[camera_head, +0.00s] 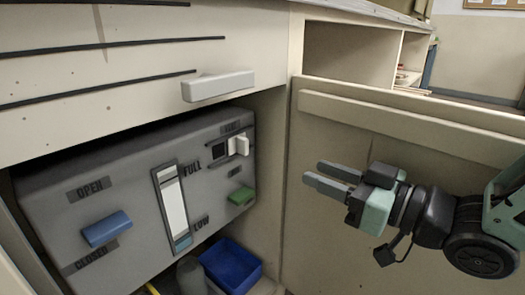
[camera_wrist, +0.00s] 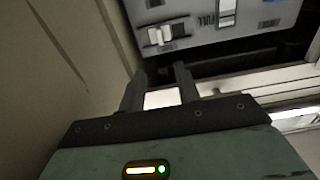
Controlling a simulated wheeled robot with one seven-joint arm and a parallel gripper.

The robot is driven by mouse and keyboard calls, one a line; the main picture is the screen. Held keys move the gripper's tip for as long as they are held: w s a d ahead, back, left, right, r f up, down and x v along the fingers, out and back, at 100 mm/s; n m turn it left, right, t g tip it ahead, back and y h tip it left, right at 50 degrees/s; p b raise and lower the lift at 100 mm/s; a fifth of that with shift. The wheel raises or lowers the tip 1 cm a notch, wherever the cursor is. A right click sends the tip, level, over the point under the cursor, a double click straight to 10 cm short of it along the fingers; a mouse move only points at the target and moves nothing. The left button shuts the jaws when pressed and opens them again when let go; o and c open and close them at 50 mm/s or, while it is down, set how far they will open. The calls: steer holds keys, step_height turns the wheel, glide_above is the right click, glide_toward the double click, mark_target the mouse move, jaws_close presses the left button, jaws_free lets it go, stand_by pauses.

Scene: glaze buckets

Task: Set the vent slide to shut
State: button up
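A grey panel box (camera_head: 130,190) sits inside the open cabinet. At its upper right is a slide with a white knob (camera_head: 238,146), at the right of a dark slot; the labels by it are too small to read. In the wrist view the white knob (camera_wrist: 165,35) shows ahead of the fingers, with the panel upside down. I take this as the vent slide. My gripper (camera_head: 318,175) is open and empty, to the right of the panel and apart from it, in front of the cabinet door. Its fingers also show in the wrist view (camera_wrist: 160,80).
The panel also has a blue handle (camera_head: 107,229) between OPEN and CLOSED, a gauge (camera_head: 173,205) marked FULL and LOW, and a green piece (camera_head: 241,195). A pale handle (camera_head: 218,86) juts out above. A blue bin (camera_head: 231,262) stands below. The door (camera_head: 420,130) is behind my gripper.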

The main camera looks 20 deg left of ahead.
mark_target(247, 146)
steer(key=x, duration=1.6)
steer(key=shift+a+p, duration=0.15)
steer(key=shift+p, duration=0.2)
